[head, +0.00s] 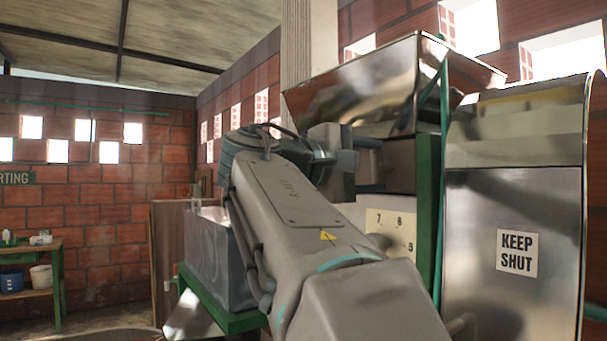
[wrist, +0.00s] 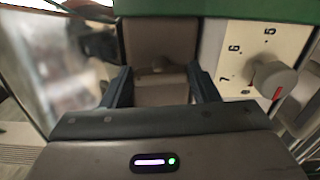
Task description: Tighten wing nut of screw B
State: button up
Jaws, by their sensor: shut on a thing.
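My gripper (wrist: 160,82) is at the front of the machine in the wrist view, with one dark finger on each side of a grey-brown piece. This piece, which I take to be the wing nut of screw B (wrist: 158,70), sits against a brown-grey housing (wrist: 158,38). The fingers are closed on it, but the exact contact is hard to see. In the head view my gripper (head: 368,160) reaches to the dark housing (head: 400,165) below the metal hopper. The wing nut is hidden there. No label for screw B is readable.
A numbered plate (wrist: 236,55) with a grey knob (wrist: 273,78) is close on the right in the wrist view. A green frame (head: 428,205) and a steel panel marked KEEP SHUT (head: 516,252) stand right. A metal trough (head: 215,262) stands left, with a shelf (head: 45,248) farther back.

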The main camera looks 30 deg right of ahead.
jog(key=shift+m, duration=0.7)
jog(key=o, duration=1)
jog(key=a, duration=0.9)
jog(key=s+a, duration=0.1)
jog(key=a, duration=0.4)
jog(key=shift+d, duration=0.1)
